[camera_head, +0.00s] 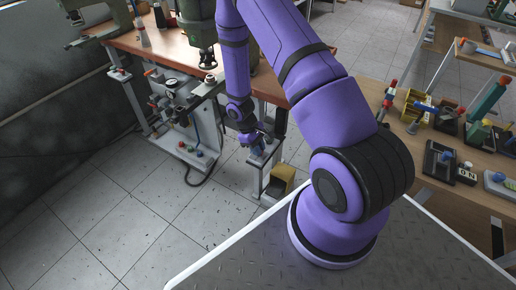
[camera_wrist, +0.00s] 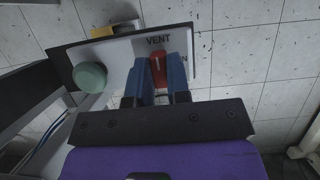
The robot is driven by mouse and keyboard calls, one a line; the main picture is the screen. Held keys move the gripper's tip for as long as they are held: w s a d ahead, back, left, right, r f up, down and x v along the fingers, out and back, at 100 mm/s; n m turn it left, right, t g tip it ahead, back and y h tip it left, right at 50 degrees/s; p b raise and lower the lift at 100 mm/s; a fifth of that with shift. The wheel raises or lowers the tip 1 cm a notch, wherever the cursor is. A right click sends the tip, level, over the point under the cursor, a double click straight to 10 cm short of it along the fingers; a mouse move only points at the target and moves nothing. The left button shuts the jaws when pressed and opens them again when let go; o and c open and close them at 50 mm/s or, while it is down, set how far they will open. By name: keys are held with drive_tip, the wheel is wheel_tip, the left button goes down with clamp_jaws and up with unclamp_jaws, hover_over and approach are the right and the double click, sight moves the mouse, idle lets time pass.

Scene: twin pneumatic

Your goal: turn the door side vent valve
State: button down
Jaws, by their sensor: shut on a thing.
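The vent valve has a red handle (camera_wrist: 157,70) on a pale panel (camera_wrist: 120,50) marked VENT, in the wrist view. My gripper (camera_wrist: 161,72) has its two blue fingers on either side of the red handle and is shut on it. The lettering to the right of the handle is partly covered by a finger. In the head view my gripper (camera_head: 258,148) is low beside the table leg, at the small panel's post, and the handle cannot be made out there.
A round green knob (camera_wrist: 90,77) sits on the same panel, left of the fingers. In the head view a yellow box (camera_head: 279,180) is near the floor by the post. A workbench with pneumatic parts (camera_head: 180,100) stands left of my gripper. Tiled floor is open at lower left.

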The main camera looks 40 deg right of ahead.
idle(0.3)
drive_tip(key=c, duration=1.1)
unclamp_jaws()
drive_tip(key=v, duration=1)
drive_tip(key=shift+w+r, duration=0.15)
drive_tip(key=shift+r, duration=0.25)
